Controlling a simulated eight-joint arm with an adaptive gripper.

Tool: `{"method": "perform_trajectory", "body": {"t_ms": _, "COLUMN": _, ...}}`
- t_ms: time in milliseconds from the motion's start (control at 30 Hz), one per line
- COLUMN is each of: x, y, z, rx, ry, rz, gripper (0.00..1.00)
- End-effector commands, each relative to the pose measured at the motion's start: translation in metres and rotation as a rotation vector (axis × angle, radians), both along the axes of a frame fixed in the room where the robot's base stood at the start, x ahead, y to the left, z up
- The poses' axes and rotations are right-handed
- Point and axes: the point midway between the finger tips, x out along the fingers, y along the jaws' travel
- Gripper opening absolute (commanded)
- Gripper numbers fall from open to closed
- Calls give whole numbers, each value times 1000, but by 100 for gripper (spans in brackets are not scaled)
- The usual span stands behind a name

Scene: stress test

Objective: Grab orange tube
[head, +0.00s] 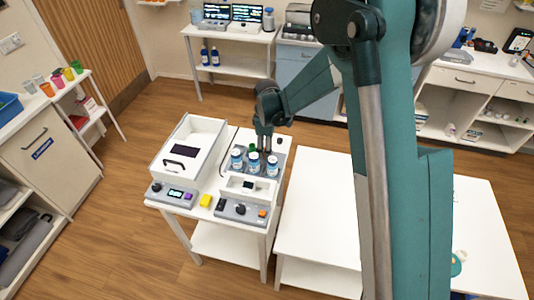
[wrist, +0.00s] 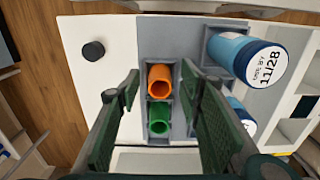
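The orange tube (wrist: 160,80) stands in a slot of a grey rack (wrist: 152,50), its open top facing the wrist camera. A green tube (wrist: 159,119) sits in the slot just below it in the wrist view. My gripper (wrist: 160,92) is open, with one finger to the left and one to the right of the tubes, and nothing visible between the pads is gripped. In the head view my gripper (head: 265,146) points down over the rack area behind the bottles. The orange tube cannot be made out there; a bit of green shows beside the gripper.
Blue-labelled white-capped bottles (wrist: 262,62) stand in the rack close to the right finger. A round black knob or cap (wrist: 93,51) lies to the left. In the head view, a white open box (head: 190,145) and control devices (head: 243,209) share the small table.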

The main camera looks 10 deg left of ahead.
Motion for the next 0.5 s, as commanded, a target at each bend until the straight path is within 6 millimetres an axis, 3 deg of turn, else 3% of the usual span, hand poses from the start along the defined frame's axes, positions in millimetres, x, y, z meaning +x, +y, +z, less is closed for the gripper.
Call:
{"method": "perform_trajectory", "body": {"t_ms": 200, "x": 0, "y": 0, "z": 0, "rx": 0, "ry": 0, "rz": 0, "gripper": 37}}
{"method": "perform_trajectory", "body": {"t_ms": 400, "x": 0, "y": 0, "z": 0, "rx": 0, "ry": 0, "rz": 0, "gripper": 11}}
{"method": "perform_trajectory", "body": {"t_ms": 500, "x": 0, "y": 0, "z": 0, "rx": 0, "ry": 0, "rz": 0, "gripper": 10}}
